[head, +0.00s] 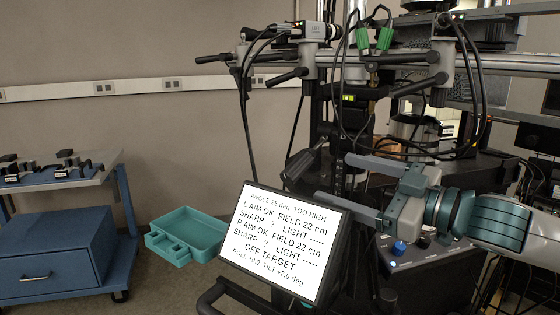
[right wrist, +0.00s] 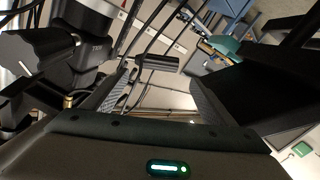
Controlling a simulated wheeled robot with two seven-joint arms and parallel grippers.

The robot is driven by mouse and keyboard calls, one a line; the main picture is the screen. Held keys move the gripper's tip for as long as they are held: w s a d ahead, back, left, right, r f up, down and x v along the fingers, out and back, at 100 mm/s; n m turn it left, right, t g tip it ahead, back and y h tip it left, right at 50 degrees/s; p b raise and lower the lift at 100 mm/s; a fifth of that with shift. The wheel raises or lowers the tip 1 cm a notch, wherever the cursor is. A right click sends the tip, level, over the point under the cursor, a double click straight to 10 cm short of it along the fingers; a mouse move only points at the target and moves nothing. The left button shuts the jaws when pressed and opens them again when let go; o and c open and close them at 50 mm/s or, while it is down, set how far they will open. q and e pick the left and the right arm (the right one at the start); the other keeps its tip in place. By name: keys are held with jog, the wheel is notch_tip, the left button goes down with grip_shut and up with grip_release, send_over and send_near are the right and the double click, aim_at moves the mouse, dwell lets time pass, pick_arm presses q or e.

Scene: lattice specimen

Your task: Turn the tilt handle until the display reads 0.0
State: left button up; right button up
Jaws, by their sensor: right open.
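The display (head: 283,243) is a white tilted screen at lower centre in the head view. It reads ROLL +0.0, TILT +2.0 deg, with ANGLE 25 deg TOO HIGH and OFF TARGET above. My right gripper (head: 333,178) is open behind and above the display's right edge, pointing left. In the right wrist view, a black cylindrical grip (right wrist: 157,62) shows beyond and between the open fingers, apart from them. A dark knob (right wrist: 38,50) and a small label, perhaps TILT, are at upper left there. I cannot tell for sure which part is the tilt handle. My left gripper is not in view.
A dark stand with cables and clamp handles (head: 283,77) crowds the centre and right. A control box with a blue knob (head: 399,247) lies under my right arm. A teal tray (head: 187,236) is on the floor; a blue cart (head: 60,255) stands left. Floor between is clear.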

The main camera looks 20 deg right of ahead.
aim_at(297, 168)
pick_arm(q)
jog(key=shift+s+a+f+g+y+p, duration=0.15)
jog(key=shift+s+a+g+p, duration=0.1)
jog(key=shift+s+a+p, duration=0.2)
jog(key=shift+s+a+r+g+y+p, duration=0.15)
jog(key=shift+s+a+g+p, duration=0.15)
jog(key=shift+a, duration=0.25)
pick_arm(e)
jog(key=x, duration=1.6)
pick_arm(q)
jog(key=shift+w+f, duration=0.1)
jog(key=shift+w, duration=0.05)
pick_arm(e)
jog(key=shift+s, duration=0.1)
jog(key=c, duration=1)
jog(key=shift+c, duration=0.2)
